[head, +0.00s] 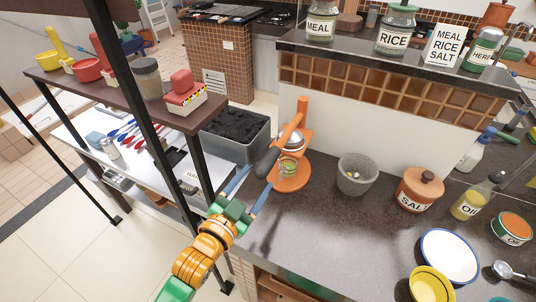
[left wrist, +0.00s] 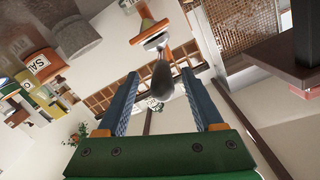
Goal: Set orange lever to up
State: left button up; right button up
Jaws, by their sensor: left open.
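The orange press (head: 303,108) stands on the dark counter, with a round orange base (head: 291,182) and a metal dome above a small glass (head: 288,167). Its lever ends in a dark grey handle (head: 266,162) that slants down toward me and to the left. My left gripper (head: 259,176) is open, its blue fingers just short of the handle or at its end. In the left wrist view the handle (left wrist: 161,82) lies between the two open fingers (left wrist: 158,74); contact cannot be told. My right gripper is out of view.
A grey bin of charcoal (head: 236,138) is left of the press. A grey pot (head: 356,174) and a salt jar (head: 419,190) stand to the right. A dark shelf post (head: 140,90) rises at the left. The counter in front of the press is clear.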

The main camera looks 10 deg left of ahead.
aim_at(271, 158)
pick_arm(q)
jog(key=shift+w+d+r+m+t, duration=0.15)
jog(key=shift+w+d+r, duration=0.15)
jog(key=shift+r, duration=0.2)
jog(key=shift+w+d+r+m+t, duration=0.15)
jog(key=shift+w+d+r, duration=0.1)
jog(key=shift+r, duration=0.2)
jog(key=p+x, duration=0.1)
jog(key=x, duration=0.4)
jog(key=shift+w+d+p, duration=0.1)
jog(key=shift+w+p, duration=0.1)
jog(key=shift+p, duration=0.1)
jog(key=shift+w+d+f, duration=0.1)
jog(key=shift+w+d, duration=0.05)
jog(key=shift+w, duration=0.25)
jog(key=shift+s, duration=0.1)
jog(key=shift+c, duration=1)
grip_shut()
